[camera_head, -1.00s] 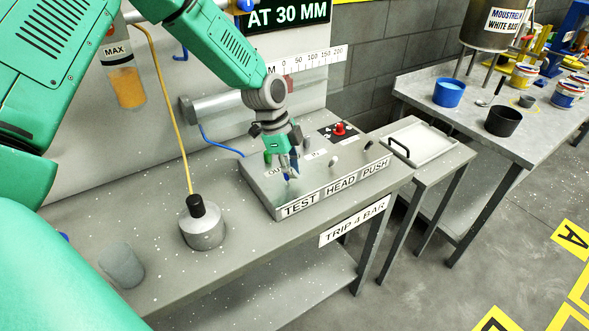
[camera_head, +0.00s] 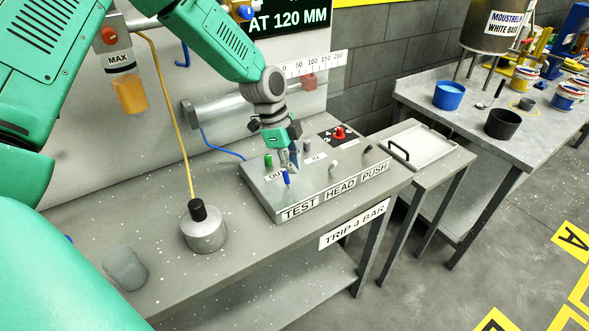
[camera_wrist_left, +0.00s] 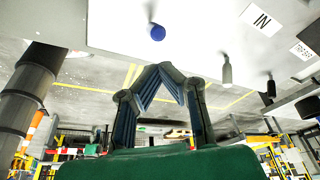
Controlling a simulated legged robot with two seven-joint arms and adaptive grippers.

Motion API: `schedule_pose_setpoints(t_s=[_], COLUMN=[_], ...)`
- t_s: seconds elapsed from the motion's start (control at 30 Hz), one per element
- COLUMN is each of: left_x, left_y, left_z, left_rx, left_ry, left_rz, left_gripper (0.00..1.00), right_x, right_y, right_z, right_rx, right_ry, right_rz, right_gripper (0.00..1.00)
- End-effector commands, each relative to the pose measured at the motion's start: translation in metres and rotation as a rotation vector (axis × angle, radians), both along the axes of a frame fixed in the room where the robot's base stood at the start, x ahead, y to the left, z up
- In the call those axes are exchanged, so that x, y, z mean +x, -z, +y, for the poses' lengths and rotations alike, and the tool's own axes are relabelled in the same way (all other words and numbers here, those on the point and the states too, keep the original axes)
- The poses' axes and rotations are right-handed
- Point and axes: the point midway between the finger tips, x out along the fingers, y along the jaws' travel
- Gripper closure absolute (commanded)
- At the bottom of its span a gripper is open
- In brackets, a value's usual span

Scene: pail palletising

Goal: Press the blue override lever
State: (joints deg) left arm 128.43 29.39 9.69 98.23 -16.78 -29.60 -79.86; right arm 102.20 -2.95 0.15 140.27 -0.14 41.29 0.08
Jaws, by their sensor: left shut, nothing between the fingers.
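The blue override lever (camera_head: 287,179) stands on the front left of the grey test head box (camera_head: 330,196), near the OUT label. It also shows as a blue knob (camera_wrist_left: 157,32) at the top of the left wrist view. My left gripper (camera_head: 292,166) is shut and empty, just above and behind the blue lever in the head view. Its fingertips (camera_wrist_left: 163,68) meet in the wrist view, with a visible gap in the picture between them and the blue knob. My right gripper is in neither view.
A green lever (camera_head: 268,160), grey levers and a red knob (camera_head: 340,133) share the box top. A black-topped metal weight (camera_head: 204,230) with a yellow hose and a grey cup (camera_head: 124,268) stand left on the bench. A tray (camera_head: 421,145) lies to the right.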

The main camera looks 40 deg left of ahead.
Motion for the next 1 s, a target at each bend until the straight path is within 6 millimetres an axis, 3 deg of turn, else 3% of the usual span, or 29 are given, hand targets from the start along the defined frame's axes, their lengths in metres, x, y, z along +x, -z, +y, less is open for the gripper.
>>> schedule_pose_setpoints(t_s=[0.3,0.5,1.0], left_x=[-0.004,-0.007,-0.008], left_y=[-0.065,-0.091,-0.099], left_z=[0.023,0.032,0.034], left_rx=[-0.003,-0.005,-0.003], left_ry=[-0.001,-0.002,-0.001], left_rz=[-0.006,-0.002,0.001], left_gripper=[1.00,1.00,1.00], right_x=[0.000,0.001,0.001], right_y=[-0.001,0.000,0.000], right_z=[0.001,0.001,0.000], right_rx=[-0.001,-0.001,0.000], right_ry=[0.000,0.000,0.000], right_rz=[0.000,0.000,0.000], right_gripper=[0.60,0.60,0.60])
